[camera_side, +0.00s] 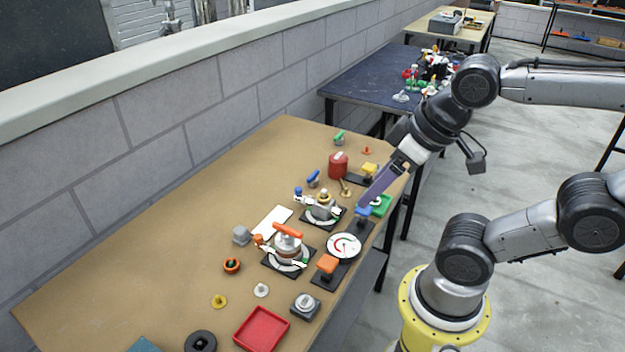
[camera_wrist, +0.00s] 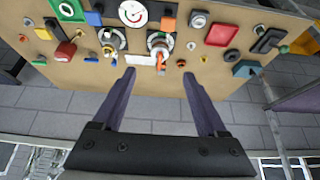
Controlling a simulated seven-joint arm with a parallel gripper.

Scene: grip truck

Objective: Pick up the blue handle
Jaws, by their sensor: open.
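Several blue parts are on the brown table. A blue block (camera_side: 363,211) on a dark base stands near the table's right edge; it is at the upper left in the wrist view (camera_wrist: 94,18). I cannot tell for sure which one is the blue handle. My gripper (camera_side: 367,203) has purple fingers that overlap the blue block in the side view; its height above it is unclear. In the wrist view my gripper (camera_wrist: 158,74) is open and empty.
A red tray (camera_side: 262,329) lies at the near end. A brick wall (camera_side: 205,125) borders the table's left side.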

